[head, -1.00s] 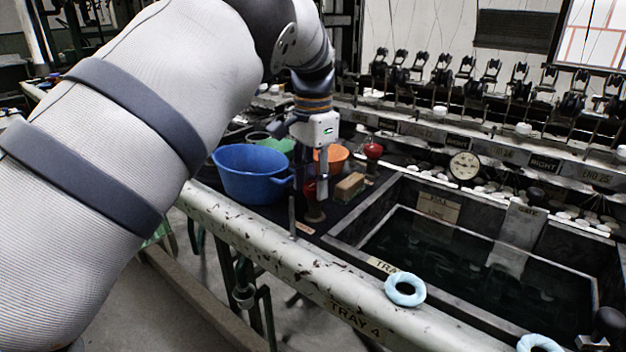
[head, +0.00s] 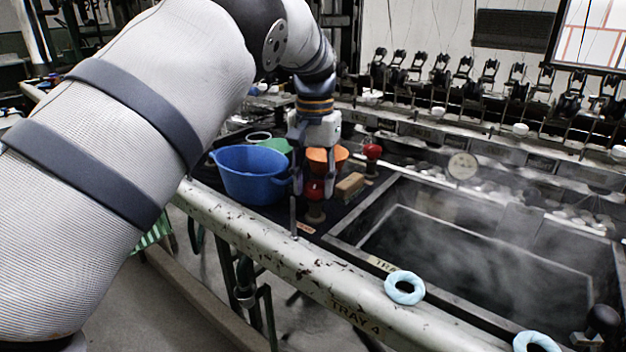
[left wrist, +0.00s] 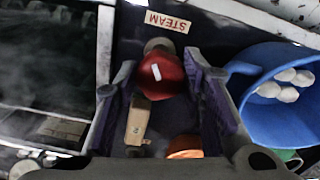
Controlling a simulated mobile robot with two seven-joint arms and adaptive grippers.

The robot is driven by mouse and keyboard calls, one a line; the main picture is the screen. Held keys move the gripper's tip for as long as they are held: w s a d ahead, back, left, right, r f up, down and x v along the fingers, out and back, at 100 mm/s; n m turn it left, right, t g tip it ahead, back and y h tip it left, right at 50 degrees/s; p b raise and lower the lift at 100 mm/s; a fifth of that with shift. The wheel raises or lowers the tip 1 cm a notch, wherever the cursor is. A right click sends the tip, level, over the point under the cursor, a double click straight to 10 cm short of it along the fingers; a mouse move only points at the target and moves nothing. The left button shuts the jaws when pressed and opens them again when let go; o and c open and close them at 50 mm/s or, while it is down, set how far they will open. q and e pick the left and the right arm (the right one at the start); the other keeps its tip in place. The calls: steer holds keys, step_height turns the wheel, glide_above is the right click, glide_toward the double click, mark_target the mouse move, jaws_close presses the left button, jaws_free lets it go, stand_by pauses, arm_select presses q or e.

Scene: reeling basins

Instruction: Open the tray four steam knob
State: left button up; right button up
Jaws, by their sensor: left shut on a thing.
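The red steam knob (head: 314,191) stands on a short post at the near left corner of the tray four basin (head: 345,243). In the left wrist view the red knob (left wrist: 163,76) has a white mark on top, tilted, and a "STEAM" label (left wrist: 168,22) lies beside it. My left gripper (head: 312,186) is over the knob with one finger on each side, shut on it. In the left wrist view its fingers (left wrist: 160,72) flank the knob. Steam hangs over the dark water in the basin. My right gripper is not in view.
A blue basin (head: 250,175) with white cocoons stands left of the knob. An orange bowl (head: 335,154), a tan block (head: 350,186) and a second red knob (head: 372,151) are close behind. Light blue rings (head: 404,288) lie on the pale front rail (head: 270,255).

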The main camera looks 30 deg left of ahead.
mark_target(317, 185)
arm_select(q)
steer(key=n, duration=0.5)
steer(key=shift+w+d+n, duration=0.1)
steer(key=shift+d+n, duration=0.05)
steer(key=shift+n, duration=0.15)
steer(key=n, duration=0.5)
steer(key=shift+n, duration=0.6)
steer(key=o, duration=1.1)
steer(key=shift+o, duration=0.2)
step_height(317, 185, up, 12)
